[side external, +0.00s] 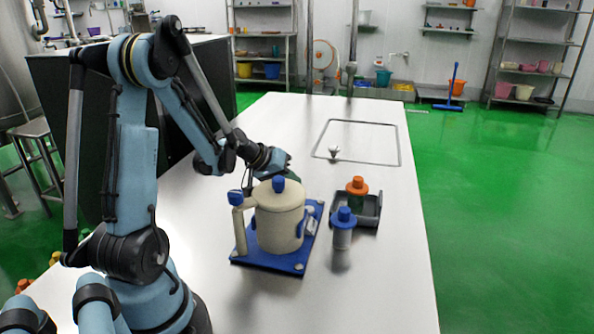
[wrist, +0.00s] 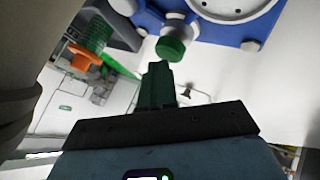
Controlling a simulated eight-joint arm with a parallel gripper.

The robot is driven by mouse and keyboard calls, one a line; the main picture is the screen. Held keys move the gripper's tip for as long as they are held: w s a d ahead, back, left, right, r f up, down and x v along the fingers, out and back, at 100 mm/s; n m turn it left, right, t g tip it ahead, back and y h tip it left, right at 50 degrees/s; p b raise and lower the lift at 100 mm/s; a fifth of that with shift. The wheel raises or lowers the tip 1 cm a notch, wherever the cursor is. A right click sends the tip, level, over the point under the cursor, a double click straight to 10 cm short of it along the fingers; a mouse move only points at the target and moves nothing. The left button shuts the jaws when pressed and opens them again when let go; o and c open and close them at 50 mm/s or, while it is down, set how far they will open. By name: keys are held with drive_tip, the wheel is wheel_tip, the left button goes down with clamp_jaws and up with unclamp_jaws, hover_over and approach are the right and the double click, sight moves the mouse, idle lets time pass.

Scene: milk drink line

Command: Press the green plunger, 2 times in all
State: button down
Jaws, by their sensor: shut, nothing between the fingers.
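The green plunger (wrist: 171,48) shows in the wrist view as a short round green cap on a pale stem, at the edge of the blue base plate (wrist: 247,46). In the side external view the plunger is hidden behind the cream pot. My gripper (wrist: 159,66) is shut and empty, its dark green fingertips pointing at the plunger. The tips appear close to the cap; I cannot tell whether they touch it. In the side external view my gripper (side external: 291,174) is just behind the cream pot (side external: 279,218), partly hidden by it.
The blue plate (side external: 262,262) carries the pot. A blue-capped bottle (side external: 342,236) stands right of it, and an orange-capped bottle (side external: 356,187) stands in a dark tray (side external: 373,215). The steel table (side external: 378,290) is clear at front right; a recessed rectangle (side external: 365,142) lies farther back.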

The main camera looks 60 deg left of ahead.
idle(0.4)
drive_tip(key=shift+r, duration=1.45)
wheel_tip(320, 180, up, 5)
idle(0.5)
drive_tip(key=s+d+m+g, duration=0.1)
drive_tip(key=s+d+m, duration=0.3)
drive_tip(key=d, duration=0.7)
drive_tip(key=s+d+m+g, duration=0.1)
drive_tip(key=s+d+m, duration=0.3)
drive_tip(key=d, duration=0.8)
drive_tip(key=shift+s+r, duration=0.15)
drive_tip(key=shift+s, duration=0.35)
drive_tip(key=shift+d, duration=0.1)
